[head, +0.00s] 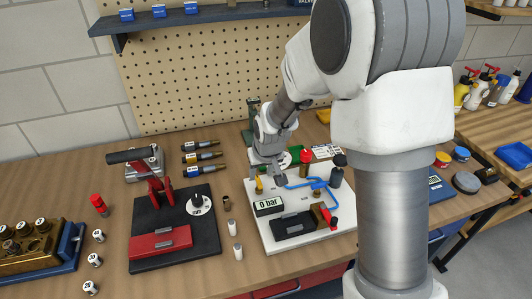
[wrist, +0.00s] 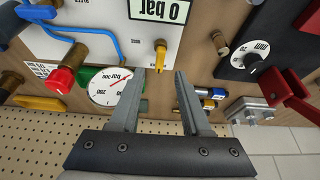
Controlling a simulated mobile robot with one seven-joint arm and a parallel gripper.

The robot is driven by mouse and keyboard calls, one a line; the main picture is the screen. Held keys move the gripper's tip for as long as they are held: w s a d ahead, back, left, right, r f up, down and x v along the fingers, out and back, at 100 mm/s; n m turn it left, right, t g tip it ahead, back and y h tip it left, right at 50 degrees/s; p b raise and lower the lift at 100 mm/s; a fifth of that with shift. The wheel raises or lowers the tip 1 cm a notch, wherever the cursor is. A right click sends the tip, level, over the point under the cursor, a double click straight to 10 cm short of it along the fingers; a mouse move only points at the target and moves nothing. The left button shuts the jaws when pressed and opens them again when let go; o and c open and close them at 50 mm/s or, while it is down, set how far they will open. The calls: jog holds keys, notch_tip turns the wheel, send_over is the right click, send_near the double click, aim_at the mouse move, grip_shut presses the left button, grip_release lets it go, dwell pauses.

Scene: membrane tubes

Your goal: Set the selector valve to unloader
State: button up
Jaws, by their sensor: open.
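A small yellow lever (head: 259,184) stands on the white panel (head: 283,240), beside the "0 bar" display (head: 268,204). It is probably the selector valve, but I see no position labels that I can read. In the wrist view the yellow lever (wrist: 161,52) lies just beyond the fingertips, roughly in line with the gap between them. My gripper (wrist: 161,74) is open and empty, and it does not appear to touch the lever. In the head view my gripper (head: 267,170) is above the panel's back left part, partly hidden by my wrist.
A round gauge (wrist: 110,86), a red knob (wrist: 62,80) and blue tubing (wrist: 68,30) are close to the gripper. A red-handled press (head: 160,190) with a dial knob (head: 199,203) stands left of the panel. Pegboard (head: 190,80) rises behind.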

jog(key=v, duration=1.2)
jog(key=shift+s+r, duration=0.1)
jog(key=shift+r, duration=0.05)
jog(key=s+d+r, duration=0.3)
jog(key=s, duration=0.4)
jog(key=s+d+r+m, duration=0.1)
jog(key=s+d+r, duration=0.2)
jog(key=s, duration=0.4)
jog(key=s+d+r+m+t+h, duration=0.1)
jog(key=s+d+r, duration=0.2)
jog(key=s, duration=0.4)
jog(key=shift+s, duration=0.1)
